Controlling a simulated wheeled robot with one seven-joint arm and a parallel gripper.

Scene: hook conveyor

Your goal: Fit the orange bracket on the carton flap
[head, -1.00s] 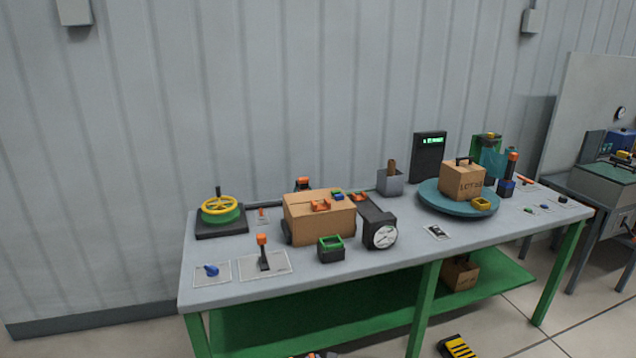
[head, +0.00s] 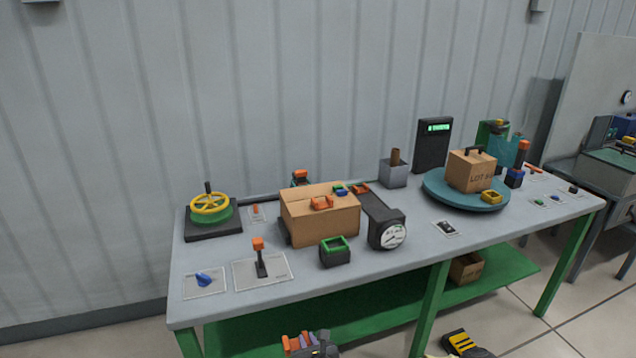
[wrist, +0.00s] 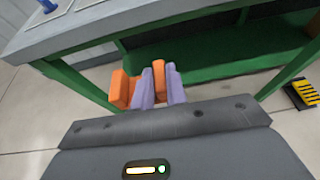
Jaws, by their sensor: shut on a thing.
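My gripper (wrist: 158,76) has two lavender fingers and is shut on the orange bracket (wrist: 120,88), part of which shows between the fingers and part to their left. In the head view my gripper (head: 309,342) and the bracket (head: 291,343) are at the bottom edge, low in front of the bench and apart from it. A brown carton (head: 320,218) sits left of the middle of the bench top, with a small orange piece (head: 322,203) on its top. I cannot clearly make out a raised flap on it.
The grey bench (head: 305,276) has green legs and a lower shelf. A green-rimmed dark box (head: 335,252) and a gauge (head: 388,235) stand near the carton. An orange-topped lever (head: 260,258) is at left. A lettered carton (head: 471,172) sits on a blue turntable (head: 432,189).

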